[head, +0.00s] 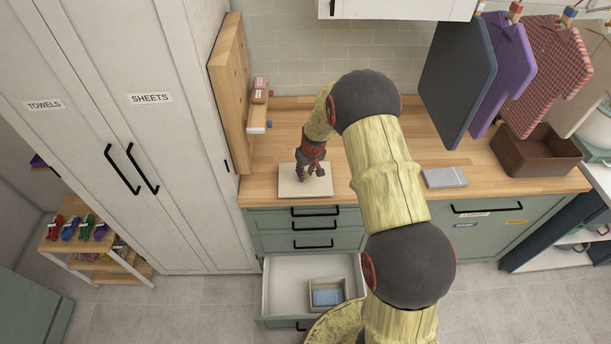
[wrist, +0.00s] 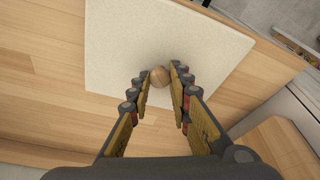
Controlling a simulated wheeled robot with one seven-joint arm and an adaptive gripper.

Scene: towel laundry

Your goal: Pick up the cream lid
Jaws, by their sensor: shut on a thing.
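The cream lid (head: 291,187) is a flat, pale square panel on the wooden counter, near its front edge at the left. In the wrist view the lid (wrist: 130,45) fills the upper middle, with a round wooden knob (wrist: 159,77) on it. My gripper (head: 309,176) reaches down onto the lid from above. In the wrist view my gripper (wrist: 160,84) has its two fingers on either side of the knob, shut on it. I cannot tell whether the lid touches the counter or is slightly raised.
An open drawer (head: 283,270) below the counter holds a small wooden box (head: 314,284) with something blue inside. A grey box (head: 445,178) and a brown bin (head: 530,160) stand on the counter at right. Towels (head: 458,75) hang above. A tall cabinet (head: 120,130) borders the left.

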